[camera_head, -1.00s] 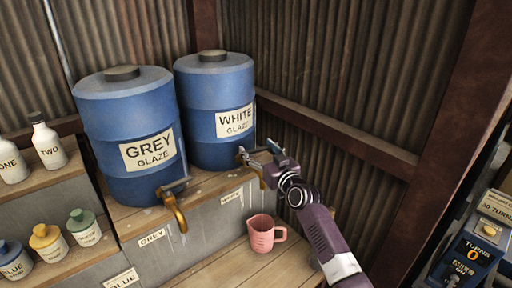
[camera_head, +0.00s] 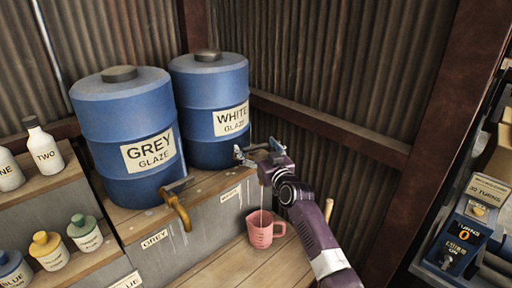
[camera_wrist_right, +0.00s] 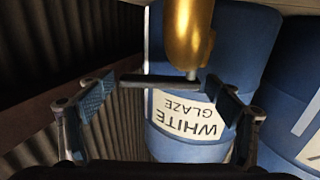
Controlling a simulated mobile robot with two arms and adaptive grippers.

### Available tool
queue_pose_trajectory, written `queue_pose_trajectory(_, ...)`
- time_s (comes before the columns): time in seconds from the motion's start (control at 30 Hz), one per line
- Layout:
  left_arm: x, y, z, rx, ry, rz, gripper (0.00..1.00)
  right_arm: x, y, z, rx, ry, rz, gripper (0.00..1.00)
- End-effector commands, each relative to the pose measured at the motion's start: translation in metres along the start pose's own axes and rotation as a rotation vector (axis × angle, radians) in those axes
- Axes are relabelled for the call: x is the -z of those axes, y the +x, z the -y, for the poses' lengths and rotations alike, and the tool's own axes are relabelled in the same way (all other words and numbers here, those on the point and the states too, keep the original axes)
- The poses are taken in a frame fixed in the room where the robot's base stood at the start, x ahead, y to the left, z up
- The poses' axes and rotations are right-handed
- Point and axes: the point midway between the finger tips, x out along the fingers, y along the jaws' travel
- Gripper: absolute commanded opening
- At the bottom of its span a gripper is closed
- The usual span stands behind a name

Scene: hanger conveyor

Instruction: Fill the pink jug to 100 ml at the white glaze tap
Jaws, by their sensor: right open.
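The pink jug (camera_head: 260,235) stands upright on the wooden shelf below the white glaze tap, handle to the right. A thin pale stream (camera_head: 262,212) runs down into it; its fill level cannot be read. The blue WHITE GLAZE barrel (camera_head: 212,118) stands behind the tap. My right gripper (camera_head: 258,152) is at the tap and covers most of it. In the right wrist view the brass tap (camera_wrist_right: 190,35) and its grey lever bar (camera_wrist_right: 150,81) show; the bar lies between the open fingers of my right gripper (camera_wrist_right: 160,92). My left gripper is not in view.
The GREY GLAZE barrel (camera_head: 125,140) with its brass tap (camera_head: 178,211) stands to the left. Several bottles fill the shelves at far left. A corrugated wall with a rail (camera_head: 330,128) is close behind my right arm. A control box (camera_head: 462,242) stands at right.

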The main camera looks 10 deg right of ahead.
Motion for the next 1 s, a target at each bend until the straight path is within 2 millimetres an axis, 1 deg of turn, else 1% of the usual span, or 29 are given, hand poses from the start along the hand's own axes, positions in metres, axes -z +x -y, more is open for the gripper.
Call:
queue_pose_trajectory(0.2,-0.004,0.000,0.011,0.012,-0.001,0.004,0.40,-0.001,-0.001,0.000,0.000,0.001,0.001,0.84)
queue_pose_trajectory(0.37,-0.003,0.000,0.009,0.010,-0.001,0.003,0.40,-0.001,-0.010,0.000,0.001,0.001,0.001,0.84)
queue_pose_trajectory(0.57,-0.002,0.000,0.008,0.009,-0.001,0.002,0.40,-0.002,-0.038,0.000,0.000,0.001,0.002,0.84)
queue_pose_trajectory(0.8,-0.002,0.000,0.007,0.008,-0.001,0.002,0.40,-0.002,-0.080,-0.001,-0.001,0.000,0.001,0.84)
queue_pose_trajectory(1.0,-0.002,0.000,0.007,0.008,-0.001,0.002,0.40,-0.001,-0.107,0.000,0.000,0.001,0.001,0.84)
